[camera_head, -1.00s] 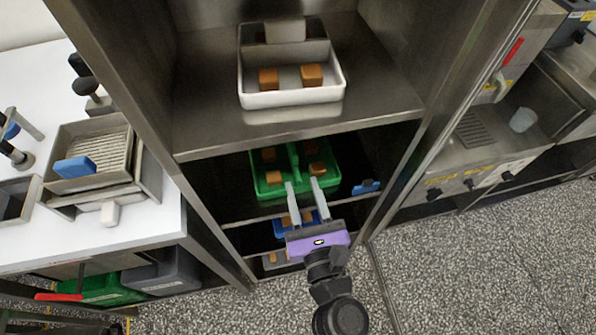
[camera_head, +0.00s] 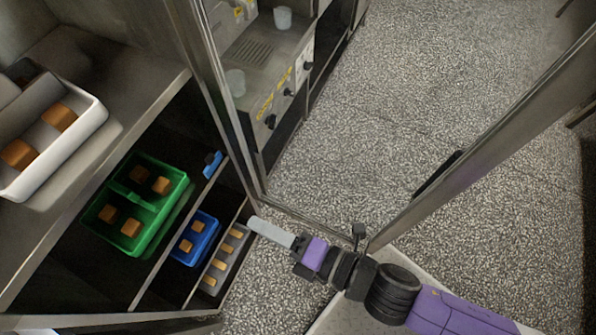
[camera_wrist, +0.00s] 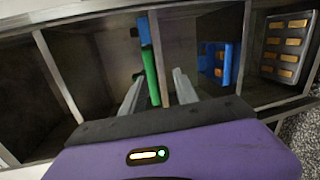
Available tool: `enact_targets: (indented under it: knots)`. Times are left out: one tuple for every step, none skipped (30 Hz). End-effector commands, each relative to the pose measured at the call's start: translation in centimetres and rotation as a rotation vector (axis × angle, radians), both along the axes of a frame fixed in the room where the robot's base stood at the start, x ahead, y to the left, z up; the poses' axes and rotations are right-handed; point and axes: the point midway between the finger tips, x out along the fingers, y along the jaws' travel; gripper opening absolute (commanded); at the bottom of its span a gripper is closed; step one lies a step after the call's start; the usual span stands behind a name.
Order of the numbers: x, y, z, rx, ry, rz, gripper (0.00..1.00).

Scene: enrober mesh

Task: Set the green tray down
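The green tray (camera_head: 118,232) sits on a shelf inside the steel rack in the head view, with several brown blocks in its two compartments. My gripper (camera_head: 254,222) is outside the rack front, to the right of the tray and apart from it; its fingers overlap there. In the wrist view the two fingers (camera_wrist: 157,88) are spread, with nothing clamped. The tray shows edge-on as a narrow green strip (camera_wrist: 150,72) beyond and between them. The tray's underside is hidden.
A white tray (camera_head: 88,130) with brown blocks stands on the steel top. A blue tray (camera_head: 181,252) and a grey tray (camera_head: 222,285) are on lower levels. A blue object (camera_head: 212,163) lies right of the green tray. Speckled floor (camera_head: 400,100) is open at right.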

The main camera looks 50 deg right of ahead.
Motion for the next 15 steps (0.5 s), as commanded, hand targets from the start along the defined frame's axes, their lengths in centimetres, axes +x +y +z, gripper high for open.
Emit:
enact_targets:
  knots:
    - [-2.1,-1.4,0.3,0.177,0.059,-0.058,0.36]
    - [-3.2,-2.2,0.6,0.295,0.089,-0.095,0.36]
    - [-4.6,-3.1,1.2,0.453,0.126,-0.146,0.36]
    - [-5.6,-3.8,1.6,0.570,0.151,-0.186,0.36]
    - [-6.5,-4.5,2.1,0.684,0.171,-0.225,0.36]
    - [-7.7,-5.3,2.8,0.832,0.195,-0.277,0.36]
    - [-8.5,-5.9,3.3,0.938,0.208,-0.314,0.36]
    - [-9.2,-6.5,3.9,1.037,0.218,-0.348,0.36]
    - [-10.1,-7.2,4.5,1.157,0.229,-0.391,0.36]
    - [-10.6,-7.6,5.0,1.241,0.234,-0.421,0.36]
    - [-11.1,-8.0,5.5,1.315,0.237,-0.447,0.36]
    - [-11.6,-8.5,6.0,1.401,0.238,-0.477,0.36]
    - [-12.0,-8.8,6.3,1.455,0.239,-0.495,0.36]
    - [-12.2,-9.0,6.6,1.501,0.238,-0.509,0.36]
    - [-12.5,-9.3,6.9,1.550,0.237,-0.525,0.36]
